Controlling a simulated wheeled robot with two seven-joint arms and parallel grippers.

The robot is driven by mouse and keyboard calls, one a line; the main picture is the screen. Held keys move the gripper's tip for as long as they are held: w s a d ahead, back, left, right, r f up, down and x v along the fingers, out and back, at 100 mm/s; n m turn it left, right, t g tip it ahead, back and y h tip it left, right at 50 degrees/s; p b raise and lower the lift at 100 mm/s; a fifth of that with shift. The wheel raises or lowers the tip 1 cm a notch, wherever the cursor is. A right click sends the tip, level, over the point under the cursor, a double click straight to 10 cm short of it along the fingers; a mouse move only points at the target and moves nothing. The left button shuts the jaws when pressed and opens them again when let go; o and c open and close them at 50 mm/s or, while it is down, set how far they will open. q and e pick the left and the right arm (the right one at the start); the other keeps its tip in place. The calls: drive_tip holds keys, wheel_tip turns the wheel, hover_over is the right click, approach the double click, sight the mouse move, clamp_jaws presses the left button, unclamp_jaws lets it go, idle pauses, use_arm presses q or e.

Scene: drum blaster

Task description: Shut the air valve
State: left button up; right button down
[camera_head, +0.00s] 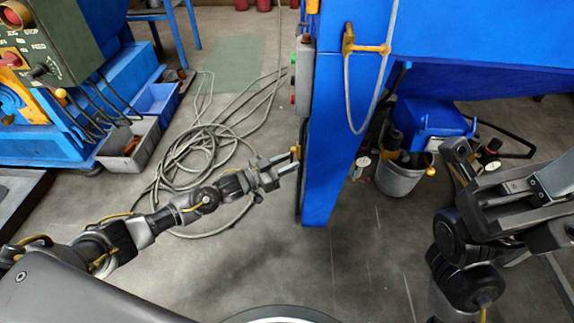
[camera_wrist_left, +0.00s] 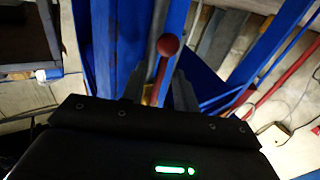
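My left gripper (camera_head: 283,168) reaches in from the left, beside the edge of the blue machine leg (camera_head: 328,150). Its two fingers are apart. A small yellow fitting (camera_head: 295,152), perhaps part of the air valve, sits on that edge at the fingertips. In the left wrist view a red ball knob (camera_wrist_left: 167,44) on a thin red stem stands ahead of the gripper (camera_wrist_left: 158,92). The stem runs down between the fingers to a yellowish piece (camera_wrist_left: 149,95), partly hidden by the gripper body. Contact cannot be told. My right gripper (camera_head: 480,175) is far right, away from the leg.
A grey switch box (camera_head: 303,75) is on the leg above the left gripper. A yellow handle (camera_head: 362,45) with a hanging cable is higher up. Coiled cables (camera_head: 190,160) lie on the floor. A grey bucket (camera_head: 402,178) stands right of the leg. Floor in front is clear.

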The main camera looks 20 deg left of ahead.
use_arm(q)
clamp_jaws()
idle(0.4)
